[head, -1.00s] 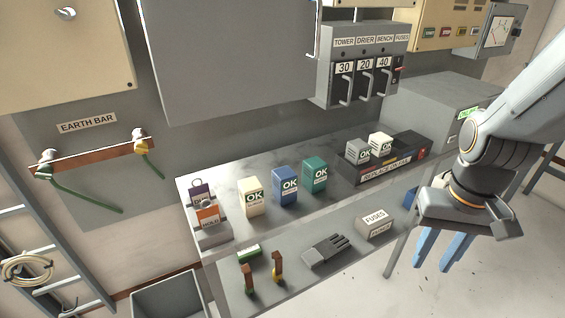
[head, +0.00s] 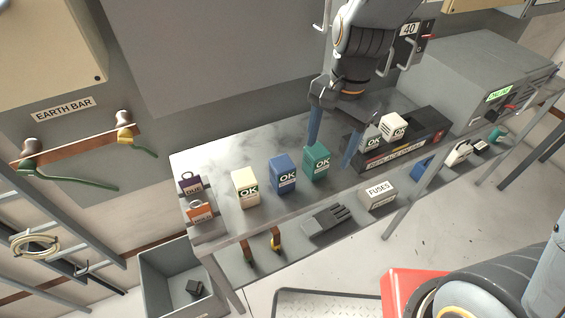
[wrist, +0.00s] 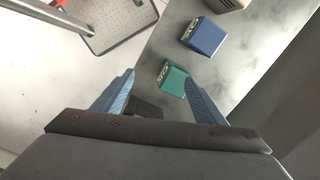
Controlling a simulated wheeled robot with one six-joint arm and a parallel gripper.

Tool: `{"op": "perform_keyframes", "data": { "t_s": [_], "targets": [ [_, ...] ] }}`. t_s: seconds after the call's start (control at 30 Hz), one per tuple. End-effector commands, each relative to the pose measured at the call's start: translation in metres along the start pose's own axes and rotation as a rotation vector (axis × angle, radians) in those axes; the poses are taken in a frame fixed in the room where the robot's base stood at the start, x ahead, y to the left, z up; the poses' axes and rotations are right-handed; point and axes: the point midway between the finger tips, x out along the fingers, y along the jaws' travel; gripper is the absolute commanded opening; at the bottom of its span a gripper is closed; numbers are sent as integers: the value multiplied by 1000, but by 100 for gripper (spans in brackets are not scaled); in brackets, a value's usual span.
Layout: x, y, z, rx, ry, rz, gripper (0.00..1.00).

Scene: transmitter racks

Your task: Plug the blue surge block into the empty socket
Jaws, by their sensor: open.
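The blue surge block (head: 282,174) stands upright on the grey shelf, between a cream block (head: 245,187) and a green block (head: 316,161). It also shows in the wrist view (wrist: 205,37), beyond the green block (wrist: 172,78). My gripper (head: 331,150) is open and empty, with its blue fingers over the shelf around or behind the green block; I cannot tell which. In the wrist view the open fingers (wrist: 160,82) point toward the green block. A black base (head: 420,136) labelled "REPLACE ON FAIL" holds a grey block (head: 371,139) and a white block (head: 394,127). My arm hides part of its surroundings; no empty socket is clearly visible.
A glove (head: 328,222) and a fuses box (head: 379,194) lie on the lower shelf. A grey bin (head: 178,275) stands on the floor. A grey cabinet (head: 470,85) stands at right.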

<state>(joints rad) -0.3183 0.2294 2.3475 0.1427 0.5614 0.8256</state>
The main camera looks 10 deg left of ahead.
Motion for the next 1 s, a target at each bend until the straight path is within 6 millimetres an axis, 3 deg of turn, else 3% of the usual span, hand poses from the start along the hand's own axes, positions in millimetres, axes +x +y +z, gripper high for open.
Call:
{"op": "perform_keyframes", "data": {
  "t_s": [0.1,0.3,0.77,1.0],
  "targets": [
    [-8,-36,30,162,-26,5,65],
    [-8,-69,58,351,-49,14,65],
    [26,-72,66,396,-54,18,65],
    [56,-69,69,394,-54,19,65]
  ]
}}
